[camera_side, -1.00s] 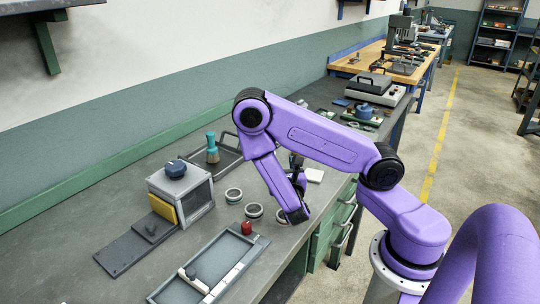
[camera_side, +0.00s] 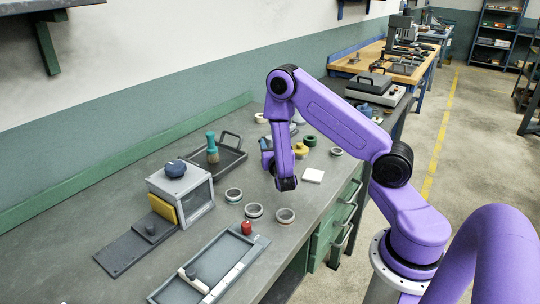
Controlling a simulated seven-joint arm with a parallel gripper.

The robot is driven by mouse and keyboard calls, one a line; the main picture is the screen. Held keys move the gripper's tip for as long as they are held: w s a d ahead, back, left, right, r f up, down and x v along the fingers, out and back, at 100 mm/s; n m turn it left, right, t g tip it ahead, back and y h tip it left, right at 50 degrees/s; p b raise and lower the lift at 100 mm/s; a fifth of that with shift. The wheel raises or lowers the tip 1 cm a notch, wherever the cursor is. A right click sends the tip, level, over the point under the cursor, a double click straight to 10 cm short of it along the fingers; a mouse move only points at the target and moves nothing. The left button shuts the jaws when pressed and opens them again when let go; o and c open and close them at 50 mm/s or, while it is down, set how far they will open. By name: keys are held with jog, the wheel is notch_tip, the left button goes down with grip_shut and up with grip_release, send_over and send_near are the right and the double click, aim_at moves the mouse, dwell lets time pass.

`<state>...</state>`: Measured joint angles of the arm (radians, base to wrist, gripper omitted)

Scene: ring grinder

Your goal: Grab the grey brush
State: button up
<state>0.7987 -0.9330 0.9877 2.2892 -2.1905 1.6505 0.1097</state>
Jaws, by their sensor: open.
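I cannot make out a plainly grey brush. A teal brush-like thing (camera_side: 212,148) stands upright in a dark tray (camera_side: 236,158) at the middle left. A pale bar with a dark knob (camera_side: 192,274) lies across the long grey tray (camera_side: 228,250) in the foreground; I cannot tell if it is a brush. My gripper (camera_side: 267,155) is mostly hidden behind my forearm, right of the dark tray and apart from the teal thing. Its jaws are open, and I see nothing held.
A grey box with a dark knob (camera_side: 175,168) and yellow side stands left. A white block (camera_side: 313,175), yellow part (camera_side: 301,150) and green ring (camera_side: 310,140) are to the right.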

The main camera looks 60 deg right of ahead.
aim_at(271, 142)
jog(key=shift+f+x, duration=0.2)
jog(key=shift+x, duration=1.05)
jog(key=shift+f+x, duration=0.2)
jog(key=shift+x, duration=1)
jog(key=shift+w+a, duration=0.1)
jog(key=shift+w, duration=0.05)
grip_shut()
